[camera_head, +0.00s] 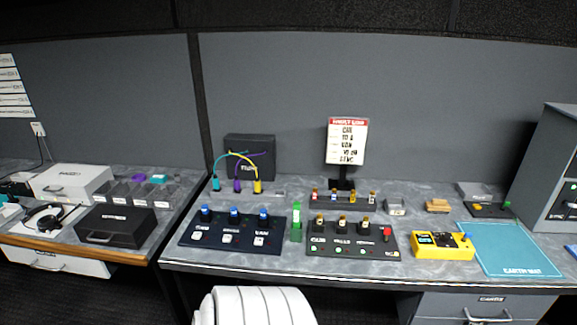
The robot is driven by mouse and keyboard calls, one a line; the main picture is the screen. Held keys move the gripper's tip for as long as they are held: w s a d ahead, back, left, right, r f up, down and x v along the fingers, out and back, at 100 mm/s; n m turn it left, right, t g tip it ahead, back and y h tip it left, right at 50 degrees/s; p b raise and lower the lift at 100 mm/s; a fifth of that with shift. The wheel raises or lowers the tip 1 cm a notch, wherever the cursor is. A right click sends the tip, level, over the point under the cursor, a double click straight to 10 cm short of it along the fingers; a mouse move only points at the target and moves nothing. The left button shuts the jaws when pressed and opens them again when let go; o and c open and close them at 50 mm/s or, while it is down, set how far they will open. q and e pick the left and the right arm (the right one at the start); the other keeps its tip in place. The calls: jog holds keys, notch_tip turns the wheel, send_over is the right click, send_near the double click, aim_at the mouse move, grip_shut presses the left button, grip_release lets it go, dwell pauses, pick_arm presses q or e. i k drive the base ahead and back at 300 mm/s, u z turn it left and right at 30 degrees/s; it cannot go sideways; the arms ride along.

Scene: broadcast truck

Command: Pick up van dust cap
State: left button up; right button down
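A dark panel (215,235) at the left of the middle bench carries three blue-topped black pieces in a row: left (205,210), middle (234,212) and right (263,214). A second dark panel (335,254) to its right carries three gold-and-dark pieces, left (319,222), middle (342,223) and right (365,223), plus a red-topped piece (387,233). I cannot tell which piece is the van dust cap. Neither gripper is in view.
A green upright piece (297,222) stands between the panels. A sign (346,142) and a dark box with cables (251,158) stand behind. A yellow device (441,245) and teal mat (508,248) lie right. A black case (115,227) sits on the left bench.

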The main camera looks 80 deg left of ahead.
aim_at(263, 212)
jog(key=u, duration=0.45)
jog(key=i, duration=0.8)
jog(key=u, duration=0.75)
